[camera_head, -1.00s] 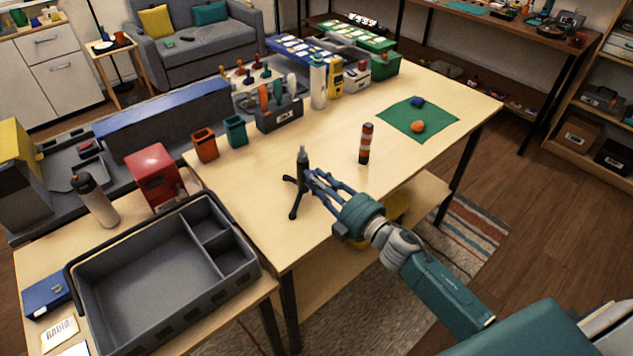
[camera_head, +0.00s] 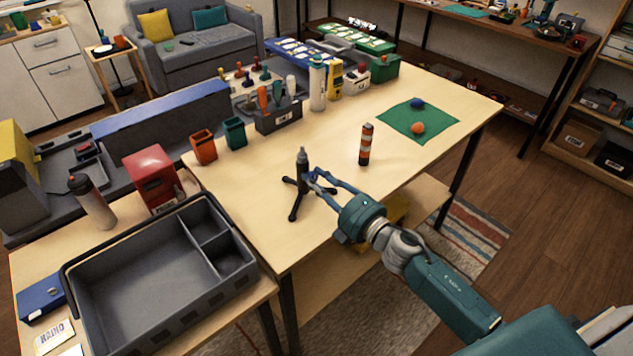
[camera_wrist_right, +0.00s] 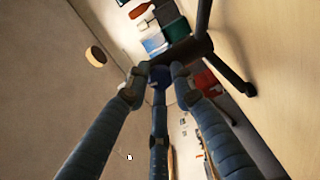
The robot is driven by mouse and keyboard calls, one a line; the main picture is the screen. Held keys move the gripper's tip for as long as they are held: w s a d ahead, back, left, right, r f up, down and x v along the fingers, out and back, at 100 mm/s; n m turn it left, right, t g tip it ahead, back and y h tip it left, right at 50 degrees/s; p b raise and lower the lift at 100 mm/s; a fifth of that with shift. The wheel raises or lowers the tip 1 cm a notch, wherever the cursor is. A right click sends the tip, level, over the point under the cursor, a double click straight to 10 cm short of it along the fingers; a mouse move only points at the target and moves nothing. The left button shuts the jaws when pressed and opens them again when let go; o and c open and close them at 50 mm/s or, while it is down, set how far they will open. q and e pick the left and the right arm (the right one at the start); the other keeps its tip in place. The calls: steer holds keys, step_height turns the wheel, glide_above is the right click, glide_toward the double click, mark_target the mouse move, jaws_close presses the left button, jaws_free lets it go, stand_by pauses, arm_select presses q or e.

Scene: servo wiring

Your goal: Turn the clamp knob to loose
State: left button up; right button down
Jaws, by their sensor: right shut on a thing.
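A black tripod stand (camera_head: 302,183) with an upright post stands on the table near its front edge. The gripper is shut on this knob, which the fingers mostly hide in the head view. Whether the knob is tight or loose cannot be seen. My left gripper is not in view.
A green mat (camera_head: 440,120) holds an orange ball and a blue ball. A large grey tray (camera_head: 150,290) is at lower left. The table between the tripod and the cups is clear.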

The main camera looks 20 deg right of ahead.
steer(key=shift+d+f, duration=0.1)
steer(key=shift+d, duration=0.05)
stand_by(1.3)
steer(key=c, duration=1.5)
jaws_free()
steer(key=shift+w+n, duration=0.1)
steer(key=shift+n, duration=0.2)
steer(key=shift+o, duration=0.2)
steer(key=v, duration=1.2)
